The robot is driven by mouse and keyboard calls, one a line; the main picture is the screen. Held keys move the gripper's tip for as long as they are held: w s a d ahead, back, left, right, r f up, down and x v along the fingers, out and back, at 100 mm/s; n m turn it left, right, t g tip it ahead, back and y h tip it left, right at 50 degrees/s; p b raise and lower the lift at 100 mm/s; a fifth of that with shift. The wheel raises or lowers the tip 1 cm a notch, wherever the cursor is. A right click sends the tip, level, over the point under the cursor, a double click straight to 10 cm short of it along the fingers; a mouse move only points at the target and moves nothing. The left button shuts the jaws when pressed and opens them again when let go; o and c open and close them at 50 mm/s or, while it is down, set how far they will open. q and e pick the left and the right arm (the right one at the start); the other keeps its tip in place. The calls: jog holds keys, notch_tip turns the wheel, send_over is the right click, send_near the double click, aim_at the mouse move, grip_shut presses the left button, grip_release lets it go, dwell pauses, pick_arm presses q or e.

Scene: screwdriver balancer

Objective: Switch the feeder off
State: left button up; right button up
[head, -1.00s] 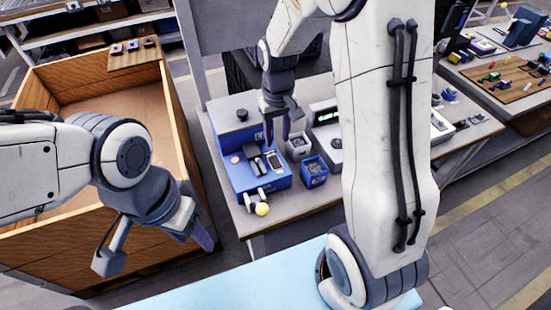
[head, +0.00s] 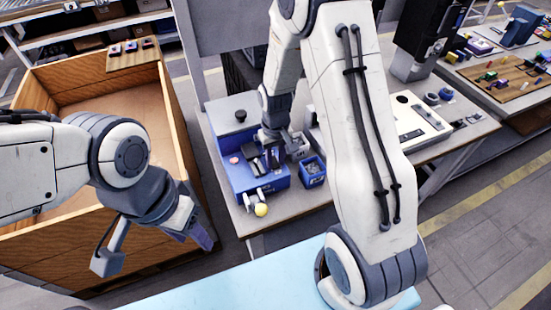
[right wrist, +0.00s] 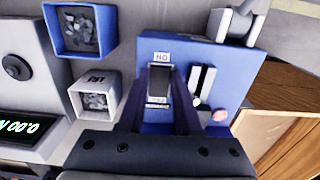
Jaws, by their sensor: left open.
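The feeder is a blue machine (head: 240,180) with a grey top on the table; its blue panel (right wrist: 228,85) fills the middle of the right wrist view. In the head view my right gripper (head: 273,160) hides the switch. My left gripper (head: 158,245) is open and empty, away from the feeder, before the wooden crate.
Beside the switch are a dark slot with a light lever (right wrist: 202,85) and a pink button (right wrist: 219,115). A blue bin (head: 313,170) and a grey bin (right wrist: 95,100) of small parts stand close by. A wooden crate (head: 175,110) is at left. A yellow ball (head: 261,210) sits at the feeder's front.

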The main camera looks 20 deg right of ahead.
grip_shut()
jog(key=shift+w+r+g+p, duration=0.3)
jog(key=shift+g+p, duration=0.3)
jog(key=shift+p, duration=0.65)
jog(key=shift+w+f+g+p, duration=0.15)
jog(key=shift+g+p, duration=0.45)
jog(key=shift+g, duration=0.3)
jog(key=shift+o, duration=2.2)
grip_release()
jog(key=b+v, duration=0.2)
jog(key=v, duration=0.8)
jog(key=shift+r, duration=0.2)
